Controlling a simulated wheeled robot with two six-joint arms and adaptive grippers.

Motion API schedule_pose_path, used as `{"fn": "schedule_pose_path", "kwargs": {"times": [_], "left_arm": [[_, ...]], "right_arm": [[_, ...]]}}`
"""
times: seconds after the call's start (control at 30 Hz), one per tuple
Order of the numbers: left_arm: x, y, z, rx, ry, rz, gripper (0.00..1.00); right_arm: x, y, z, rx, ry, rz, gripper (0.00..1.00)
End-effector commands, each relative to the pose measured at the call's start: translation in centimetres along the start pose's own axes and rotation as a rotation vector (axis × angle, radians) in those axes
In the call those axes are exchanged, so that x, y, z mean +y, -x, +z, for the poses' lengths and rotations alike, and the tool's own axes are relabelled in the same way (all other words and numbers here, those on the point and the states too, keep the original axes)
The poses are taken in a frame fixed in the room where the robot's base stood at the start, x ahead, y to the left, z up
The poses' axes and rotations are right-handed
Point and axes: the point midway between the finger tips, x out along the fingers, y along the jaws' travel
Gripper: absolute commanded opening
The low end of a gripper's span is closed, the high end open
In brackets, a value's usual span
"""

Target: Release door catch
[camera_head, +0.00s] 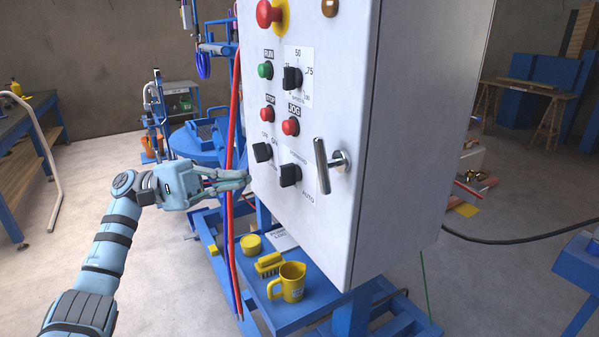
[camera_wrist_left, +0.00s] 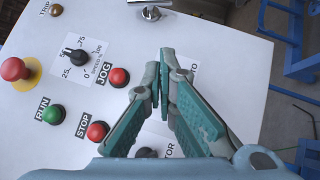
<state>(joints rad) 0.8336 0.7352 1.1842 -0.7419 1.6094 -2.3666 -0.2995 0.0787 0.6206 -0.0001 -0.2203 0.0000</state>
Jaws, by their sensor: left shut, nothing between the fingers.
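The grey control cabinet (camera_head: 410,120) has a door with a silver lever handle (camera_head: 322,166), likely the door catch, near its right edge. The lever stands nearly upright and the door looks closed. In the left wrist view the handle (camera_wrist_left: 151,12) shows at the top edge, partly cut off. My left gripper (camera_head: 246,178) is at the door's left edge, level with the lower knobs and well left of the handle. In the left wrist view its fingers (camera_wrist_left: 160,62) are together and empty in front of the panel. My right gripper is in neither view.
The door carries a red emergency button (camera_head: 266,13), a green RUN button (camera_head: 265,70), red buttons and black knobs. Red hoses (camera_head: 232,130) run beside its left edge. A yellow jug (camera_head: 291,283) and brush (camera_head: 268,264) stand on the blue base below. Open floor lies at left.

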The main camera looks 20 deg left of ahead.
Motion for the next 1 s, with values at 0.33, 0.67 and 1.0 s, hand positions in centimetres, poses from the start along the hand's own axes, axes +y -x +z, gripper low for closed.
{"fn": "schedule_pose_path", "kwargs": {"times": [0.33,0.67,1.0], "left_arm": [[0.3,-4.6,0.1,-0.004,0.003,0.003,0.0],[0.3,-11.1,1.0,-0.001,0.004,0.001,0.0],[0.1,-12.8,2.8,0.001,0.005,0.004,0.0]], "right_arm": [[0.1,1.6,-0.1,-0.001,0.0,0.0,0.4],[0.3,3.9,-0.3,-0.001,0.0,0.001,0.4],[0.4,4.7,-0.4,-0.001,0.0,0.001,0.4]]}}
